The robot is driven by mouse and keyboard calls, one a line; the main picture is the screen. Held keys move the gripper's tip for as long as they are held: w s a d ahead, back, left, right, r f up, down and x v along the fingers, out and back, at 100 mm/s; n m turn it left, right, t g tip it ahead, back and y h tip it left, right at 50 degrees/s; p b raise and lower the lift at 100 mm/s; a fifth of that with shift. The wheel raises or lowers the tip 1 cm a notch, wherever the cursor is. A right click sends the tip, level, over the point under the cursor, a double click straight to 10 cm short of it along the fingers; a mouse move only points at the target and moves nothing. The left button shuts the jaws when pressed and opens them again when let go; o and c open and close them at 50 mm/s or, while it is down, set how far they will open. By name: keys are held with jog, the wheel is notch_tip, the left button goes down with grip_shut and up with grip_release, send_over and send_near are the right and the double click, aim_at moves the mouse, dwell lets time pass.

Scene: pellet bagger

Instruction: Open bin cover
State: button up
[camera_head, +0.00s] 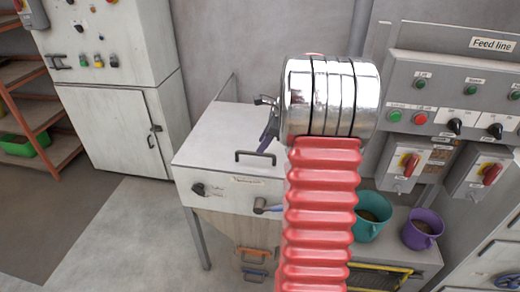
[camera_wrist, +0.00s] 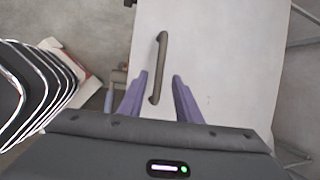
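The bin cover (camera_head: 215,140) is a pale grey lid on the bin, lying closed in the head view. It also fills the middle of the wrist view (camera_wrist: 225,70). Its dark bar handle (camera_head: 250,153) stands on top, and it runs lengthwise in the wrist view (camera_wrist: 161,65). My gripper (camera_head: 264,148) is just over the right end of the handle, partly hidden by my own arm. In the wrist view my gripper's purple fingers (camera_wrist: 160,75) are apart, with the handle lined up between them. I cannot tell whether they touch it.
A grey control panel (camera_head: 450,85) with buttons and red switches stands at the right. A teal bucket (camera_head: 368,228) and a purple jug (camera_head: 422,229) sit below it. A pale cabinet (camera_head: 105,130) and a shelf with a green crate (camera_head: 22,143) are at left. The floor before the cabinet is clear.

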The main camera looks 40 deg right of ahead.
jog(key=shift+x, duration=2.3)
jog(key=shift+c, duration=0.5)
grip_shut()
jog(key=shift+d, duration=0.2)
jog(key=shift+w+a, duration=0.1)
